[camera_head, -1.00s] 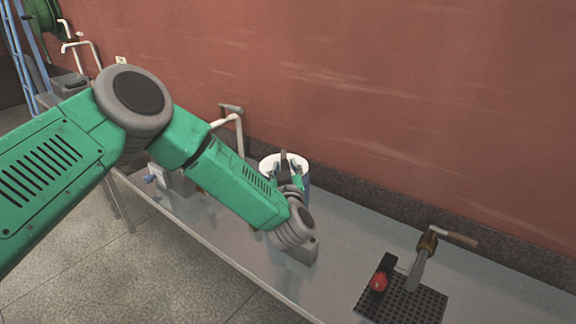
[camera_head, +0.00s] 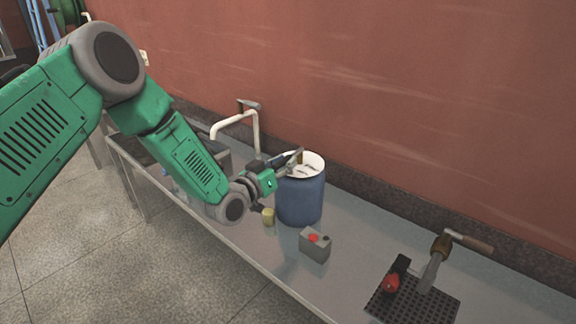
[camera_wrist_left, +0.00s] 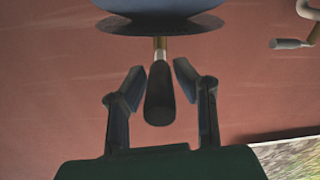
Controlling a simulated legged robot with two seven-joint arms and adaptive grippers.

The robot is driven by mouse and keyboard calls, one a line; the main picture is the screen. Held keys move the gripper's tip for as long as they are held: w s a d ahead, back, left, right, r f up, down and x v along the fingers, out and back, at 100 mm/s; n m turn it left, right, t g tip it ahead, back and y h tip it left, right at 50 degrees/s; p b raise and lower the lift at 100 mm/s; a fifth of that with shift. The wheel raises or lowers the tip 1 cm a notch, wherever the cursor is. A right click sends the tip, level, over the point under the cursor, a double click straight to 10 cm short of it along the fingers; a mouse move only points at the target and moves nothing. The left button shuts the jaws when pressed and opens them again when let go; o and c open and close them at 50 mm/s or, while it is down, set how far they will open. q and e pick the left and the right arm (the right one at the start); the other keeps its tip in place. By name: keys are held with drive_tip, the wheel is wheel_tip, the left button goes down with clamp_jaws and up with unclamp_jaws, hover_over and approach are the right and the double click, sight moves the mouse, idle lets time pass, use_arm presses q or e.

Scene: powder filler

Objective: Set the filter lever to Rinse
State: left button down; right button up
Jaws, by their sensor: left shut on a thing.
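My left gripper (camera_head: 285,165) reaches in from the left to the rim of the blue drum (camera_head: 299,201) with a white top. In the left wrist view its two fingers (camera_wrist_left: 160,72) stand on either side of a dark lever handle (camera_wrist_left: 159,97), and the gripper is shut on it. The handle joins a brass stem (camera_wrist_left: 160,44) below a dark disc (camera_wrist_left: 160,24). A small brass-coloured piece shows by the fingertips in the head view. No Rinse marking can be read. My right gripper is not in view.
A grey box with a red button (camera_head: 315,245) stands in front of the drum, with a small yellow cylinder (camera_head: 268,217) to its left. A white bent pipe (camera_head: 235,118) rises behind. The red wall is close behind.

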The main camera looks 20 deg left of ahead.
use_arm(q)
drive_tip(key=shift+a+f, duration=0.1)
drive_tip(key=shift+a, duration=0.05)
idle(0.3)
drive_tip(key=c, duration=1.3)
unclamp_jaws()
drive_tip(key=shift+o, duration=0.2)
drive_tip(key=v, duration=1.2)
drive_tip(key=shift+a, duration=0.2)
drive_tip(key=shift+w+f, duration=0.1)
